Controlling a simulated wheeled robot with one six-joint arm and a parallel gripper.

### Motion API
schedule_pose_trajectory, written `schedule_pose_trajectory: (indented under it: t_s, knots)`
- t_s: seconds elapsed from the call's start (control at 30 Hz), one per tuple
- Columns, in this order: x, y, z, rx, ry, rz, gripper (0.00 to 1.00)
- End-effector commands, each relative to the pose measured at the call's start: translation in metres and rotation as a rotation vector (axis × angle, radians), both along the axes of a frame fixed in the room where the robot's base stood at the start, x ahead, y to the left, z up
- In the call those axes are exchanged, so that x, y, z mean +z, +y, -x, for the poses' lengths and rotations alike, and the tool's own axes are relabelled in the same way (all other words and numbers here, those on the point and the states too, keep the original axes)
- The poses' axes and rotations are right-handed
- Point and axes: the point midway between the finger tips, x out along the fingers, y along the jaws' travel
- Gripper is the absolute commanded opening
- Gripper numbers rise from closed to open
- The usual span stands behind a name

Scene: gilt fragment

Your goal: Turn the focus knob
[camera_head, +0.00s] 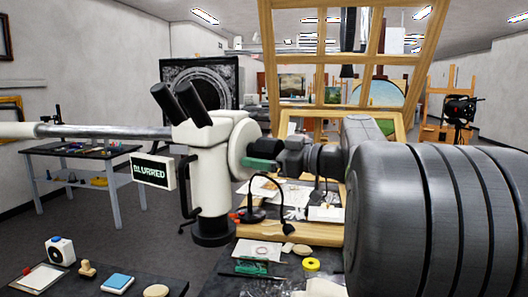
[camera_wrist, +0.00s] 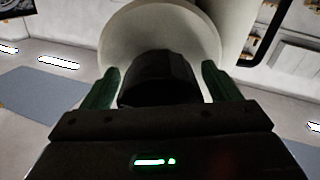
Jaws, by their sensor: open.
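A white microscope (camera_head: 211,160) with two dark eyepieces stands upright in the middle of the head view. On its right side is a round white disc (camera_wrist: 140,30), and the black focus knob (camera_wrist: 158,80) sticks out from it. My gripper (camera_head: 262,164) comes in from the right at the knob. In the wrist view, its two green fingers (camera_wrist: 160,74) are open, one on each side of the knob. Whether a finger touches the knob I cannot tell. The knob is mostly hidden in the head view. A sign (camera_head: 151,170) on the microscope's left reads "BLURRED".
A long grey metal tube (camera_head: 105,131) runs left from the microscope. Below it lie a yellow tape roll (camera_head: 311,264), a blue pad (camera_head: 118,282) and other small items on dark worktops. A wooden easel frame (camera_head: 265,50) rises behind. My arm fills the right side.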

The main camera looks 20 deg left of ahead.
Motion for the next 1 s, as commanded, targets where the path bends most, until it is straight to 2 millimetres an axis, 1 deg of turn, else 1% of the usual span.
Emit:
schedule_pose_trajectory:
  t_s: [0.17,0.27,0.3,0.37,0.4,0.67,0.83,1.0]
  knots:
    - [-0.0002,0.0000,0.0001,0.000,0.000,0.000,0.83]
    - [-0.0002,-0.0001,0.0001,0.000,0.000,0.000,0.65]
    - [-0.0002,-0.0001,0.0001,0.000,0.000,0.000,0.57]
    - [-0.0001,-0.0001,0.0001,0.000,0.000,0.000,0.46]
    - [-0.0001,-0.0002,0.0001,0.000,0.000,0.000,0.38]
    - [-0.0012,-0.0002,0.0004,0.001,0.024,-0.001,0.38]
    - [-0.0025,-0.0002,0.0007,0.001,0.097,-0.004,0.38]
    - [-0.0024,-0.0002,0.0010,0.002,0.212,-0.007,0.38]
